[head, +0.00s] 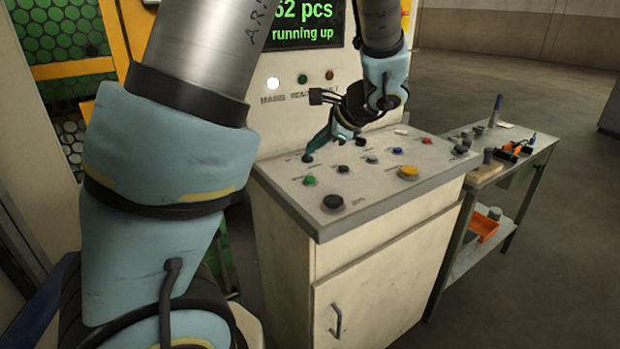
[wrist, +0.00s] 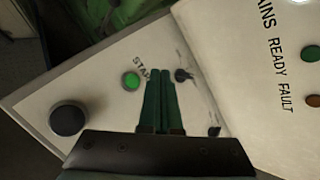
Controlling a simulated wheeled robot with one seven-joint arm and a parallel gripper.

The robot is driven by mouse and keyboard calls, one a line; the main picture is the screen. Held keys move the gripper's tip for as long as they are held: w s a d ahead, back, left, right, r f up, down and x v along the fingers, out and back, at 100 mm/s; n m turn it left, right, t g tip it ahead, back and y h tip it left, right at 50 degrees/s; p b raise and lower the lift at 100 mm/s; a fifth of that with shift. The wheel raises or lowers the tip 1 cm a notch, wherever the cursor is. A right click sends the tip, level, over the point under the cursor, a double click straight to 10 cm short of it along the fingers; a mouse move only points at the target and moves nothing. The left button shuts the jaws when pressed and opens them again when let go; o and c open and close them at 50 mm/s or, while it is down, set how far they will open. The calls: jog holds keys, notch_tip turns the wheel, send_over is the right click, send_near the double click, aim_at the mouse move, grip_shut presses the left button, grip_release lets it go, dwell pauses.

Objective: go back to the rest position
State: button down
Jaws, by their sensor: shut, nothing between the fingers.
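My gripper (head: 319,143) hangs over the left part of the control panel (head: 276,176) in the head view. Its two green fingers are together and hold nothing. In the wrist view my gripper (wrist: 160,76) reaches over the panel top (wrist: 100,85), with a green button (wrist: 131,80) just left of the fingers and a small dark knob (wrist: 181,75) just right of the tips. In the head view the green button (head: 310,180) is lit and the dark knob (head: 307,158) is close to the fingertips. I cannot tell whether the fingers touch anything.
A big black button (head: 333,202) and a yellow button (head: 408,172) stand on the panel with several smaller ones. The display (head: 305,25) reads "running up". A workbench (head: 531,160) with tools stands at the right. Open floor (head: 560,260) lies beyond.

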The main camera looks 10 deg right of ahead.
jog(key=s+a+f+n+g+h, duration=0.2)
jog(key=s+a+n+g+h, duration=0.1)
jog(key=s+a+n, duration=0.3)
jog(key=s+a+f+n+g+h, duration=0.2)
jog(key=s+a+n, duration=0.5)
jog(key=a+n, duration=0.4)
jog(key=shift+a+f+n+g+h, duration=0.2)
jog(key=shift+f+n+g+h, duration=0.2)
jog(key=shift+f+n, duration=0.35)
jog(key=shift+r, duration=0.1)
dwell(0.8)
